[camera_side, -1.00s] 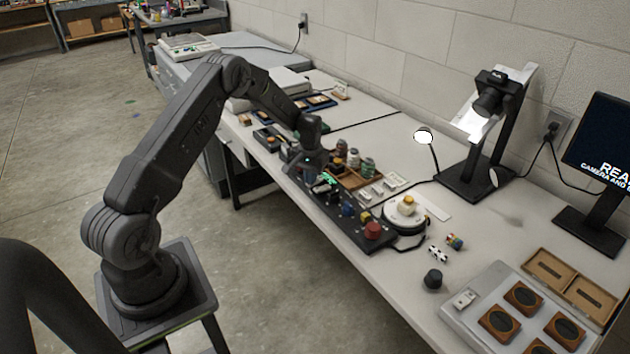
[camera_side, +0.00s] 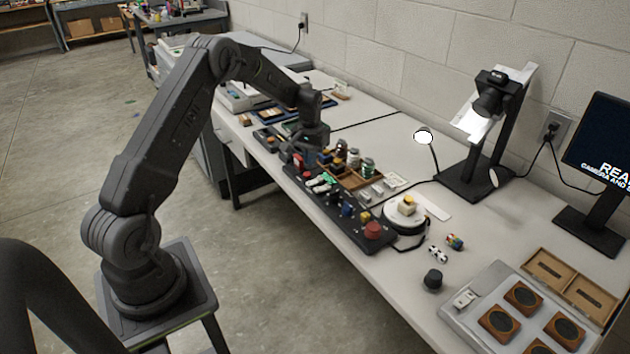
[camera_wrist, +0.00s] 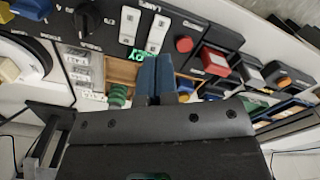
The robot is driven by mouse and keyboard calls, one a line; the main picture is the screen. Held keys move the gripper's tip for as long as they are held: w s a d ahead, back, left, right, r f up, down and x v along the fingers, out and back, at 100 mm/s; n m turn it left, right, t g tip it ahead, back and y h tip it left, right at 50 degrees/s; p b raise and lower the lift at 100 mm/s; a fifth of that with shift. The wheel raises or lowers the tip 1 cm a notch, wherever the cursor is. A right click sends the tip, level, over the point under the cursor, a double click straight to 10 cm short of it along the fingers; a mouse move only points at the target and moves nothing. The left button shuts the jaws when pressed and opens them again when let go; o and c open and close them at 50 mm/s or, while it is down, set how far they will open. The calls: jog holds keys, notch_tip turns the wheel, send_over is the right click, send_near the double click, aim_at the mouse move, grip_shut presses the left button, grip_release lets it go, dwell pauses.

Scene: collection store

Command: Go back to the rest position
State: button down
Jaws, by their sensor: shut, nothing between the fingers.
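My gripper (camera_side: 300,150) hangs over the far end of the dark control panel (camera_side: 335,212), at the table's front edge. In the wrist view its two blue-grey fingers (camera_wrist: 155,76) are together, with nothing between them. The fingers cover part of the wooden tray (camera_wrist: 122,72) behind the panel. In the wrist view the panel's switches, a dark knob (camera_wrist: 88,18) and a red button (camera_wrist: 184,44) lie close beyond the fingers.
Small jars (camera_side: 353,160) stand by the wooden tray. A round white turntable (camera_side: 405,215) holds a yellow item. A camera stand (camera_side: 490,150) and a monitor (camera_side: 600,150) stand at right. A case with brown frames (camera_side: 497,262) lies at front right.

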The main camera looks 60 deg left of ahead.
jog(key=shift+r, duration=0.1)
jog(key=s+d+r+m+t, duration=0.1)
jog(key=s+d+r, duration=0.2)
jog(key=d+r, duration=0.5)
jog(key=s+d+r+m+t, duration=0.15)
jog(key=s+d+r, duration=0.35)
jog(key=r, duration=0.6)
jog(key=s+d+r+m+t, duration=0.1)
jog(key=s+d+r, duration=0.1)
jog(key=s+d, duration=0.5)
jog(key=s+d+r+m+t, duration=0.2)
jog(key=s+d, duration=0.4)
jog(key=s, duration=0.7)
jog(key=shift+d+r, duration=0.15)
jog(key=shift+d, duration=0.25)
